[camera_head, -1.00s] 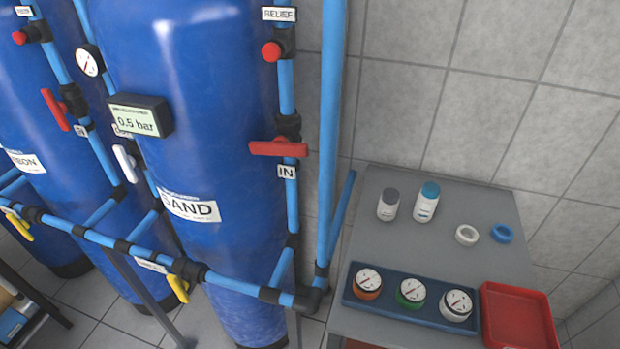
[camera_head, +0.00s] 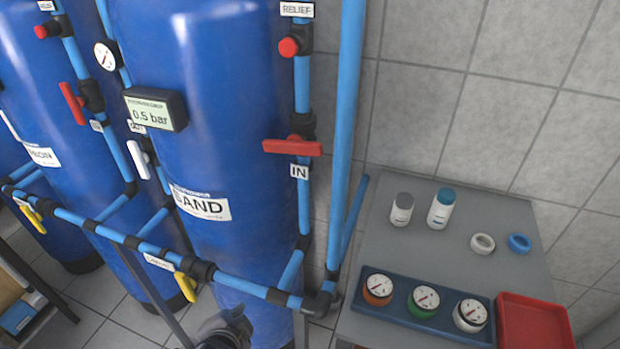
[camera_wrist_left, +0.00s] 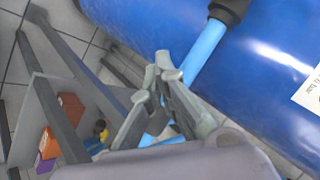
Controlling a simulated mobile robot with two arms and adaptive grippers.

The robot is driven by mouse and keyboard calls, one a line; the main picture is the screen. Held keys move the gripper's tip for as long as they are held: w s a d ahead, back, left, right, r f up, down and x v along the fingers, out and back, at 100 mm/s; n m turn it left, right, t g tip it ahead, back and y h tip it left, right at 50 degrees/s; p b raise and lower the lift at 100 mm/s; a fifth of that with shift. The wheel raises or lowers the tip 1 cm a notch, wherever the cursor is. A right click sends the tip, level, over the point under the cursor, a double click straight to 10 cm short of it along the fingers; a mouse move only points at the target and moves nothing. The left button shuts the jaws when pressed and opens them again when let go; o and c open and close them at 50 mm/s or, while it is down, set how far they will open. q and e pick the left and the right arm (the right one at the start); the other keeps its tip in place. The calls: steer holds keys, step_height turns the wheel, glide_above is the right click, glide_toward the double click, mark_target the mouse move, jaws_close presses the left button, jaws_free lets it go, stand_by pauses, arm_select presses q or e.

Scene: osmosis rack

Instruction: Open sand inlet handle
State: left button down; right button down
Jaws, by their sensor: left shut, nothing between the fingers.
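The sand inlet handle (camera_head: 292,147) is a red lever on the vertical blue pipe right of the SAND tank (camera_head: 225,110), just above the IN label (camera_head: 299,172). It lies horizontally, across the pipe. My left gripper (camera_head: 228,325) shows at the bottom edge of the head view, in front of the SAND tank's lower part and well below the handle. In the left wrist view its grey fingers (camera_wrist_left: 165,68) are shut with nothing between them, near a blue pipe (camera_wrist_left: 205,55). The handle does not show there. My right gripper is not in view.
A red RELIEF knob (camera_head: 289,47) sits above the handle. A thick blue pipe (camera_head: 347,130) rises just right of it. A horizontal pipe with a yellow handle (camera_head: 186,287) crosses low in front. A grey table (camera_head: 440,255) with gauges and bottles stands at the right.

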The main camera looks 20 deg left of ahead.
mark_target(292, 147)
arm_select(q)
steer(key=w+d+r+m+t+y, duration=0.1)
steer(key=w+r+m+t, duration=0.25)
steer(key=r+m, duration=0.3)
steer(key=w+d+r+m+t+y, duration=0.1)
steer(key=w+r+m+t, duration=0.3)
steer(key=r, duration=0.3)
steer(key=d+r+m+t+h, duration=0.5)
steer(key=d+m, duration=0.4)
steer(key=m, duration=0.7)
steer(key=shift+s+d+r+h, duration=0.2)
steer(key=shift+s+r+h, duration=0.1)
steer(key=shift+r, duration=0.3)
steer(key=w+r+p, duration=0.6)
steer(key=w+p, duration=0.3)
steer(key=shift+w+a+r, duration=0.2)
steer(key=shift+w+a, duration=0.15)
